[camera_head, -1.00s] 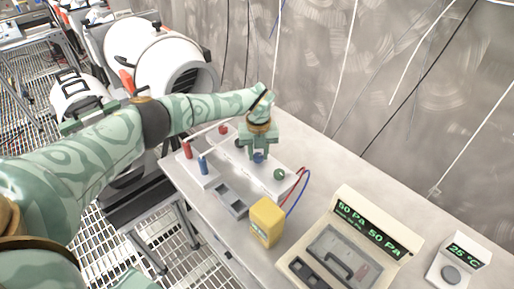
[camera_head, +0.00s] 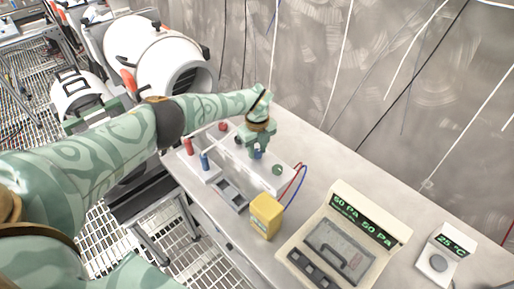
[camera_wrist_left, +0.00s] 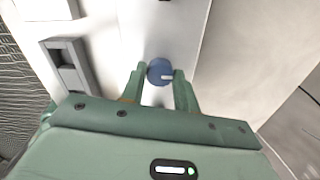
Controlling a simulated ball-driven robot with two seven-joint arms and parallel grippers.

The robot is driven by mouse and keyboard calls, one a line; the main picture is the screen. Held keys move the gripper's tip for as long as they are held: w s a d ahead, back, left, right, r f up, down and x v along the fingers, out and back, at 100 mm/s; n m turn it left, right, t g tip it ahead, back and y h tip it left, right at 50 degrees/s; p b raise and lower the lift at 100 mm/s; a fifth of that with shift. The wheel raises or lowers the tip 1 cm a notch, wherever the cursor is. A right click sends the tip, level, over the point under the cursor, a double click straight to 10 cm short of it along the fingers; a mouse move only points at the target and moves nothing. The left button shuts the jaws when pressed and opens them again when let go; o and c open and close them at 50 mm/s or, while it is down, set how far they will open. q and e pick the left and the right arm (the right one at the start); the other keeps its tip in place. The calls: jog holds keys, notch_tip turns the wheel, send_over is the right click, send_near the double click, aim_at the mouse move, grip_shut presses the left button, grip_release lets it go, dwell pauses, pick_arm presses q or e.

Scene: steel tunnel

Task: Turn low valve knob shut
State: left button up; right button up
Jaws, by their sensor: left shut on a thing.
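A blue round knob (camera_head: 257,154) with a pale mark sits on a white panel (camera_head: 252,166) on the bench, in a row with other knobs. My left gripper (camera_head: 258,147) comes down over it and is shut on it. In the left wrist view the blue knob (camera_wrist_left: 160,72) lies between the two green fingers of the left gripper (camera_wrist_left: 160,76); its pale mark points to the right. The fingers hide part of the knob's sides. No label for the knob is readable. My right gripper is not in view.
A green knob (camera_head: 277,169) stands close to the right, a red knob (camera_head: 223,126) farther left. A yellow block (camera_head: 266,215), red and blue wires, and a display console (camera_head: 345,240) are nearby. A small "25 °C" unit (camera_head: 444,252) stands right. The bench's back right is clear.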

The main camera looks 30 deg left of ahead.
aim_at(257, 151)
pick_arm(q)
jog(key=o, duration=1)
jog(key=shift+c, duration=0.2)
notch_tip(257, 151, up, 16)
jog(key=p, duration=0.4)
jog(key=shift+r, duration=0.2)
